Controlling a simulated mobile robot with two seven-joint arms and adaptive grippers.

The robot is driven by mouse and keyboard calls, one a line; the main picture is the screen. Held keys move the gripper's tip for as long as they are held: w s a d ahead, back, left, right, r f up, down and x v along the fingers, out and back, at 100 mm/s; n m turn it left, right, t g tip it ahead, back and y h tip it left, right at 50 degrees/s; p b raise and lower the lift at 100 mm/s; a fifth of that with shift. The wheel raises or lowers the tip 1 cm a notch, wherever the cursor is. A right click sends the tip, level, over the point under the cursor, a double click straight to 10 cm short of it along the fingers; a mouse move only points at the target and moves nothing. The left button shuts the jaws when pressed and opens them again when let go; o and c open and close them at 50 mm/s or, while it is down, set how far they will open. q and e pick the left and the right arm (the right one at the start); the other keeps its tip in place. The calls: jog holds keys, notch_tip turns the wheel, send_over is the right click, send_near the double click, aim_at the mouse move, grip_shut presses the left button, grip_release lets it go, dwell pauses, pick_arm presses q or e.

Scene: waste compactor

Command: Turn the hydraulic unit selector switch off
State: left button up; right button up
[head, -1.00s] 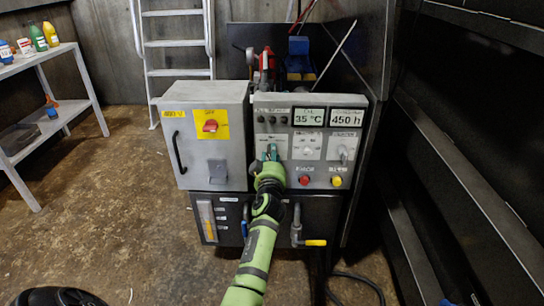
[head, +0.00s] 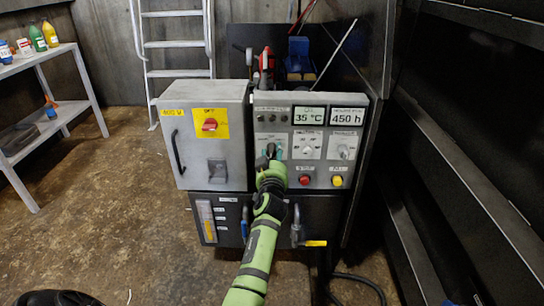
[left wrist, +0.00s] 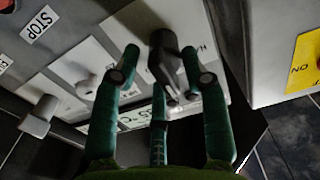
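The selector switch in front of my left gripper (head: 271,152) has a dark grey handle (head: 271,148) on a white plate, at the left of the control panel. In the left wrist view the handle (left wrist: 166,58) stands between my green fingers, close to the right fingertip and with a gap to the left one. The fingers are spread apart, so my left gripper (left wrist: 160,62) is open around the handle. I cannot tell whether a finger touches it. Its label is mostly hidden and unreadable. My right gripper is not in view.
Another selector (head: 307,150) and a switch (head: 343,152) sit to the right. Below are a red button (head: 305,180) and a yellow button (head: 337,181). A grey cabinet with a red rotary switch (head: 209,125) stands left. A dark wall (head: 465,150) bounds the right.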

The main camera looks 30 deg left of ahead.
pick_arm(q)
jog(key=shift+s, duration=0.25)
jog(key=v, duration=0.7)
jog(key=shift+d, duration=0.15)
dwell(0.3)
